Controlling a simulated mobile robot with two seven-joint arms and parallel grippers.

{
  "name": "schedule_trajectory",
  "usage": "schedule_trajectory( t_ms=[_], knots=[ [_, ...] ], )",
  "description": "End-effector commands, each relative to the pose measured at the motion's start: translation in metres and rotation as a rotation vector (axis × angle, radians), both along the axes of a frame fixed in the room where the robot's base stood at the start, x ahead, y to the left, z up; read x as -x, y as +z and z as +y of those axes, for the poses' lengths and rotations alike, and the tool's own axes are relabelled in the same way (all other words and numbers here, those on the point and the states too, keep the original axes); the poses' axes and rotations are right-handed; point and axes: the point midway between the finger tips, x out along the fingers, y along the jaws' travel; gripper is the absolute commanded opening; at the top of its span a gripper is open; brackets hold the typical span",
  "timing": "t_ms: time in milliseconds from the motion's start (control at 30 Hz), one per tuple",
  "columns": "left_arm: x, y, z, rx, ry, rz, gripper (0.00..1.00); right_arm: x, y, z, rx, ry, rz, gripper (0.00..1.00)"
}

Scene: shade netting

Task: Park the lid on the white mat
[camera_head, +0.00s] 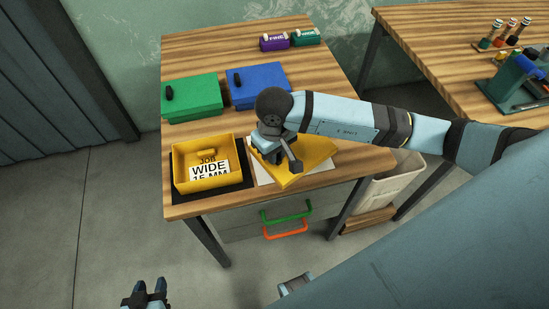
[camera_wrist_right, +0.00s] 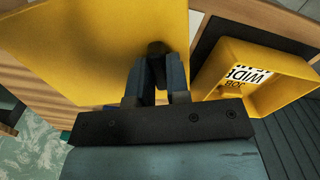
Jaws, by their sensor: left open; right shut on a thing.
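The yellow lid (camera_head: 312,158) is over the white mat (camera_head: 262,176) and covers most of it. It looks turned relative to the mat; I cannot tell if it touches it. My right gripper (camera_head: 272,156) is shut on the lid's dark knob, which shows between the fingers (camera_wrist_right: 157,68) in the right wrist view. The lid fills the upper left there (camera_wrist_right: 85,45). The open yellow box (camera_head: 207,188) stands left of the mat with a "JOB WIDE 15 MM" card inside. My left gripper (camera_head: 148,292) is open and empty, low in front of the bench.
A green box (camera_head: 192,98) and a blue box (camera_head: 258,84), both lidded, stand behind. Small purple (camera_head: 274,42) and green (camera_head: 305,37) blocks are at the back. A dark mat (camera_head: 241,192) lies under the yellow box. A second bench (camera_head: 450,55) stands right.

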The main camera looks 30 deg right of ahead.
Motion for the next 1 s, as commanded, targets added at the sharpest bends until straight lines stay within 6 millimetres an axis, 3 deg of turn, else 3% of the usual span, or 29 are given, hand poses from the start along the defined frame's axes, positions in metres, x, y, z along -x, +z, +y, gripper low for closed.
schedule_trajectory(
  t_ms=[367, 767, 800, 867, 1000],
  knots=[
    [0.0, 0.005, 0.0, 0.0, 0.0, 0.0, 0.43, 0.0, -0.039, 0.0, 0.0, -0.002, 0.0, 0.0],
    [0.0, -0.002, -0.001, 0.001, -0.001, 0.0, 0.43, 0.0, -0.045, 0.0, 0.001, 0.0, -0.002, 0.0],
    [0.0, 0.0, -0.001, 0.0, -0.001, 0.001, 0.43, 0.0, -0.043, 0.0, 0.001, 0.0, -0.001, 0.25],
    [0.0, 0.0, -0.001, 0.0, -0.001, 0.001, 0.43, 0.0, -0.043, 0.0, 0.001, 0.0, -0.001, 0.39],
    [0.0, 0.0, -0.001, 0.0, -0.001, 0.001, 0.43, 0.0, -0.043, 0.0, 0.0, 0.0, -0.001, 0.42]
  ],
)
